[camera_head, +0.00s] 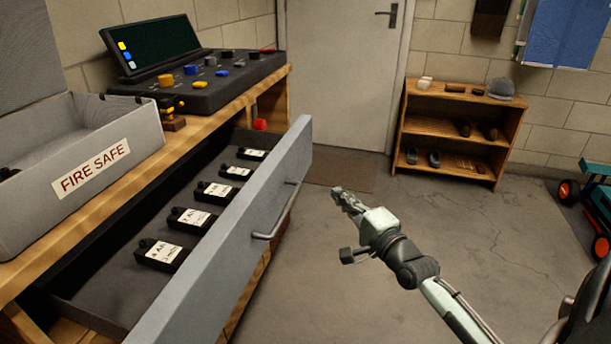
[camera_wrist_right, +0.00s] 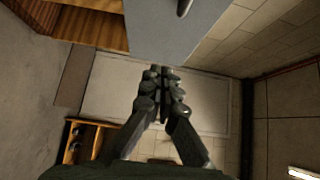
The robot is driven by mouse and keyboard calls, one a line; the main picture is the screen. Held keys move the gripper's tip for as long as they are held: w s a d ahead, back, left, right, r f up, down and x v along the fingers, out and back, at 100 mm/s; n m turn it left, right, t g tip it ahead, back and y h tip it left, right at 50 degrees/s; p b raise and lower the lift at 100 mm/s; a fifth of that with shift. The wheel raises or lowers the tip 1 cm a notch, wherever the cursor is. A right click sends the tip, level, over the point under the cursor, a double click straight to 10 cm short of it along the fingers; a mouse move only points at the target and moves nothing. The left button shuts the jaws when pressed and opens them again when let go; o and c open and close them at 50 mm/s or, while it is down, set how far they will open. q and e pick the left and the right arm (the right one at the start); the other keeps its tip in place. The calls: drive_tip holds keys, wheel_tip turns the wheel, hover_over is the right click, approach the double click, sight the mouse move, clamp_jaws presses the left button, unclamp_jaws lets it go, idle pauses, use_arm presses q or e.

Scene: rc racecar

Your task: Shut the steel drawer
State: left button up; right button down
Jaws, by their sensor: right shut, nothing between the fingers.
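The steel drawer (camera_head: 262,210) is pulled well out from under the wooden bench. Its grey front has a bar handle (camera_head: 280,212). Several black labelled packs (camera_head: 192,219) lie in a row inside it. My right gripper (camera_head: 340,193) is shut and empty, to the right of the drawer front and apart from it in the head view. In the right wrist view the shut fingers (camera_wrist_right: 162,72) show below a grey panel, likely the drawer front (camera_wrist_right: 170,30), with part of a handle at the top edge. My left gripper is not in view.
On the bench (camera_head: 200,122) stand a grey FIRE SAFE box (camera_head: 88,178) and a control console (camera_head: 205,80). A wooden shelf (camera_head: 455,125) with shoes stands at the back, beside a closed door (camera_head: 345,75). The floor (camera_head: 470,220) between them is clear. A wheeled teal thing (camera_head: 598,205) is at the right.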

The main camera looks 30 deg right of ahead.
drive_tip(key=shift+w+a+f, duration=0.1)
drive_tip(key=shift+w+a, duration=0.25)
drive_tip(key=shift+w, duration=1.65)
drive_tip(key=shift+w+a+r, duration=0.1)
drive_tip(key=shift+w+a, duration=0.2)
drive_tip(key=shift+w, duration=1.7)
drive_tip(key=shift+w+a+f, duration=0.1)
drive_tip(key=shift+w+a, duration=0.25)
drive_tip(key=shift+w, duration=1.65)
drive_tip(key=shift+w, duration=0.1)
